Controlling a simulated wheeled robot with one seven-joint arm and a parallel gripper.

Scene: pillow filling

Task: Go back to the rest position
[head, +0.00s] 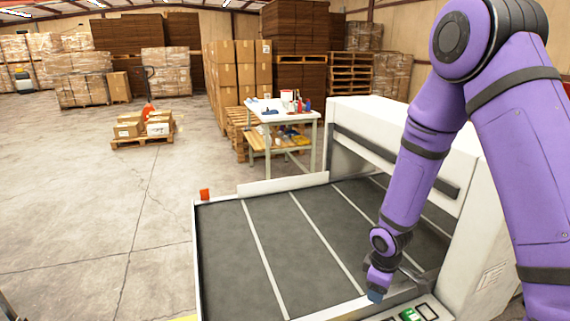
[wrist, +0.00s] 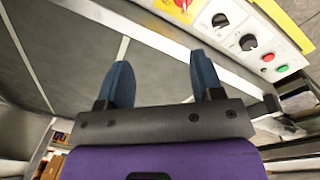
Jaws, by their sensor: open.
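My purple arm reaches down from the upper right in the head view, and my gripper (head: 375,296) hangs near the front edge of the grey conveyor belt (head: 232,262), by the control panel. In the wrist view my gripper (wrist: 162,80) shows two blue fingers standing apart with nothing between them. Beyond the fingers lie the dark belt (wrist: 70,55) and its pale side rail. The control panel (wrist: 238,32) with black knobs and red and green buttons is at the top right of the wrist view. I cannot tell the exact gap between the fingertips and the panel or rail.
A white machine housing (head: 480,215) stands over the belt's right end, close to my arm. A worktable (head: 285,112) with small items stands behind the belt. A pallet of boxes (head: 143,128) is farther back left. The floor (head: 90,215) on the left is clear.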

